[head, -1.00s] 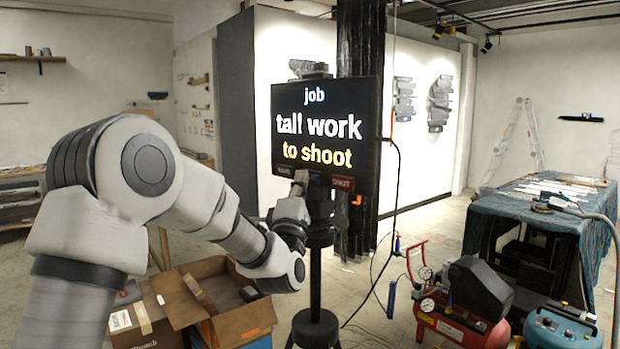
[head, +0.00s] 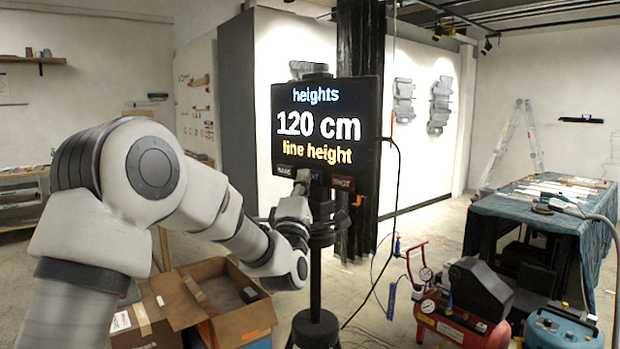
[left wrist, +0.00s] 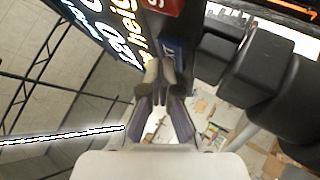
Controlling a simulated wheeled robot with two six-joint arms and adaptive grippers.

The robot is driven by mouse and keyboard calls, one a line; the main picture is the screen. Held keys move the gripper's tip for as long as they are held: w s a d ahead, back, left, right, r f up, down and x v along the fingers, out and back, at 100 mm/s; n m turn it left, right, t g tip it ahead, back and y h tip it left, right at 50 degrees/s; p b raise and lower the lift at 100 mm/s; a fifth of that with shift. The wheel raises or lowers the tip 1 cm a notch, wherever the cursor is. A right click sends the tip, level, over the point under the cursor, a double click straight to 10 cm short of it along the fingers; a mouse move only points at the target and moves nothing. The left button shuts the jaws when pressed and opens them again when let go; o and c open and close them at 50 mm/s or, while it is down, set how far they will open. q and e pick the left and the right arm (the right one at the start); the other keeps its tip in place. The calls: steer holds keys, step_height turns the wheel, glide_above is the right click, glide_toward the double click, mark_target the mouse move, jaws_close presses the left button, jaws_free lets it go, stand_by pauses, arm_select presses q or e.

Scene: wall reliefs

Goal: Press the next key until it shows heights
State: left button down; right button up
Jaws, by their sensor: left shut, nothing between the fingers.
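The black screen (head: 325,125) on a stand reads "heights", "120 cm", "line height". A row of keys runs along its lower edge. The blue key (head: 316,178), its label partly covered, sits in the middle; it also shows in the left wrist view (left wrist: 171,50). A red key (head: 342,183) is to its right, and a dark key (head: 284,170) to its left. My left gripper (head: 301,176) is shut and empty, its tips (left wrist: 158,70) close beside the blue key. I cannot tell whether they touch it. My right gripper is out of view.
A black tripod (head: 316,322) carries the screen. Open cardboard boxes (head: 235,325) lie below my left arm. A red compressor (head: 455,325) and a cloth-covered table (head: 485,205) stand at the right. A cable hangs beside the screen.

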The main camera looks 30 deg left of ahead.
arm_select(q)
steer(key=shift+s+a+b, duration=0.15)
steer(key=shift+s+b, duration=0.35)
steer(key=shift+s, duration=0.3)
steer(key=s+b, duration=0.1)
steer(key=s, duration=0.1)
steer(key=s+a+b, duration=0.1)
steer(key=s, duration=0.1)
steer(key=shift+s+a, duration=0.15)
steer(key=shift+s, duration=0.25)
